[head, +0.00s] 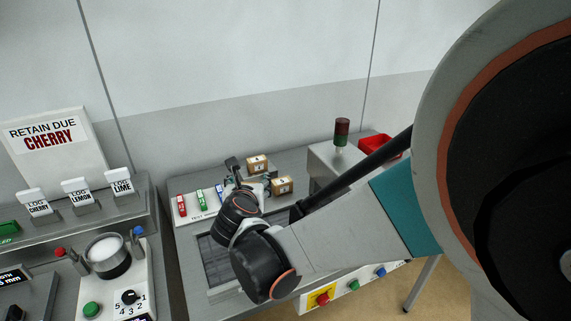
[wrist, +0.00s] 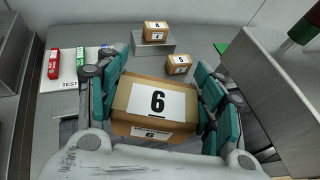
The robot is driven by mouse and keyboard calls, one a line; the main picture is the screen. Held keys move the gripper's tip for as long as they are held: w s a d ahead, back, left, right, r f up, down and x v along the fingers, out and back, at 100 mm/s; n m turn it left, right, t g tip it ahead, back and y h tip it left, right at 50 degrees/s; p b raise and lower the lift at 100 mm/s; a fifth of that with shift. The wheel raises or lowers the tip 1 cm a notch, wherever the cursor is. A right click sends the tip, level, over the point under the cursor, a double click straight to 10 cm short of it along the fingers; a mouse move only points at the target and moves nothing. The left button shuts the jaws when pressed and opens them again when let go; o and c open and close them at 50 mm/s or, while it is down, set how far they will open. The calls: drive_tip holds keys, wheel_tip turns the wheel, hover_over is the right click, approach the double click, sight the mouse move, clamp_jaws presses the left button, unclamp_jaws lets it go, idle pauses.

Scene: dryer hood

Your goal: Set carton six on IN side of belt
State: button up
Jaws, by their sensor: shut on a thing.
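Carton six, a brown box with a white label reading 6 (wrist: 157,103), sits between the teal-padded fingers of my gripper (wrist: 160,100) in the wrist view. The fingers are shut on its two sides, and its label faces up toward the camera. In the head view my gripper (head: 254,186) is over the grey bench, and my wrist hides carton six. A dark, belt-like panel (head: 216,262) lies in the bench in front of my wrist, partly hidden by it. No IN marking is readable. I cannot tell whether the carton touches the surface below.
Carton four (wrist: 156,31) stands on a grey block, with carton five (wrist: 178,64) just right of it. A test card (wrist: 68,82) with coloured pieces lies left. A grey housing (head: 327,160) with a signal lamp (head: 342,131) and a red bin (head: 378,145) stand right.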

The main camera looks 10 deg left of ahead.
wheel_tip(320, 180, down, 17)
drive_tip(key=b, duration=1)
drive_tip(key=shift+f+b, duration=0.1)
drive_tip(key=shift+b, duration=0.2)
drive_tip(key=shift+f, duration=0.1)
drive_tip(key=o, duration=1.1)
